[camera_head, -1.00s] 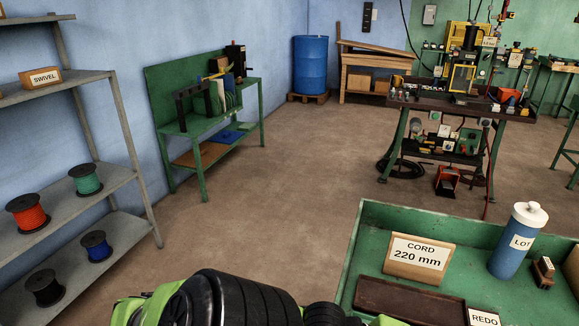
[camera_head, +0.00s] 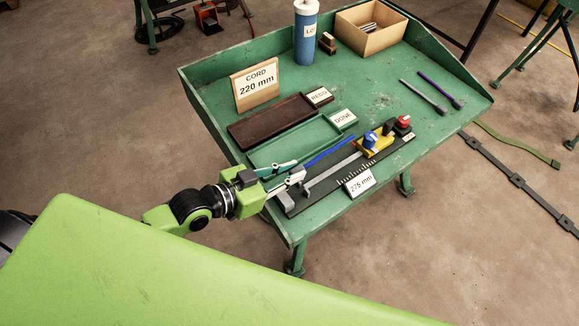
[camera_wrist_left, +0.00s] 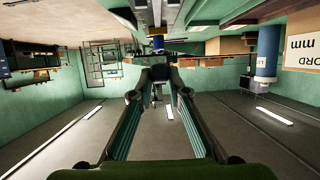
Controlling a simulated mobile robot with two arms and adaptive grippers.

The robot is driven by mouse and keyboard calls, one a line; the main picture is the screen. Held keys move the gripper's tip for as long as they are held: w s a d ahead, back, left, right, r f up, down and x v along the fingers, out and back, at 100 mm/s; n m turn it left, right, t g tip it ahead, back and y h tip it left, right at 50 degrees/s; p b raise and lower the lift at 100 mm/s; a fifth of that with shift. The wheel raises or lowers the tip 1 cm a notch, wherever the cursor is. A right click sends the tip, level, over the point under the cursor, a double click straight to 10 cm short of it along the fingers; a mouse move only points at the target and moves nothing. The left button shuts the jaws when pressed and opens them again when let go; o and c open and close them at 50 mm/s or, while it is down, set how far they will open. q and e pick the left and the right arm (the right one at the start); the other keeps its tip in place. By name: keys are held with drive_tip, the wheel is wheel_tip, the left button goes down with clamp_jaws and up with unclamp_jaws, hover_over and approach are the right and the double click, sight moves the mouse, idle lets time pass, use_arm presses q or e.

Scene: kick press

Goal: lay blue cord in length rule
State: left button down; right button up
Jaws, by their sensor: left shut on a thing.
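My left gripper (camera_head: 294,173) is at the near left end of the length rule in the head view. It is shut on the blue cord (camera_head: 330,152), which runs from the fingertips up and right toward the blue knob. The length rule (camera_head: 325,191) is a dark base with a pale bar, a yellow carriage (camera_head: 374,146) with blue and red knobs, and a "275 mm" card (camera_head: 360,182). The cord shows along the rule's far side; I cannot tell whether it touches the rule. The wrist view shows the fingers (camera_wrist_left: 160,80) close together at their tips. My right gripper is not in view.
A green DONE tray (camera_head: 295,147) and a brown REDO tray (camera_head: 270,122) lie beyond the rule. The "CORD 220 mm" sign (camera_head: 256,88), blue bottle (camera_head: 305,35) and cardboard box (camera_head: 372,30) stand at the back. A grey cord (camera_head: 423,95) and purple cord (camera_head: 440,88) lie on the right.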

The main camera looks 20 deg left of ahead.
use_arm(q)
drive_tip(key=shift+s+a, duration=0.1)
drive_tip(key=shift+s, duration=0.05)
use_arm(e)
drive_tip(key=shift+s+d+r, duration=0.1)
use_arm(q)
drive_tip(key=shift+r+p, duration=0.15)
drive_tip(key=shift+p, duration=0.3)
wheel_tip(320, 180, down, 4)
drive_tip(key=b, duration=0.3)
drive_tip(key=shift+f, duration=0.2)
drive_tip(key=shift+f+b, duration=0.65)
drive_tip(key=shift+f, duration=0.15)
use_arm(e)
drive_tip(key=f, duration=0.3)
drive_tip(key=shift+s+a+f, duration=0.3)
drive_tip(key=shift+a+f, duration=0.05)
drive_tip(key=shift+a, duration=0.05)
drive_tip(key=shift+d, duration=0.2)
use_arm(q)
drive_tip(key=shift+f+b, duration=1.1)
drive_tip(key=shift+f, duration=0.5)
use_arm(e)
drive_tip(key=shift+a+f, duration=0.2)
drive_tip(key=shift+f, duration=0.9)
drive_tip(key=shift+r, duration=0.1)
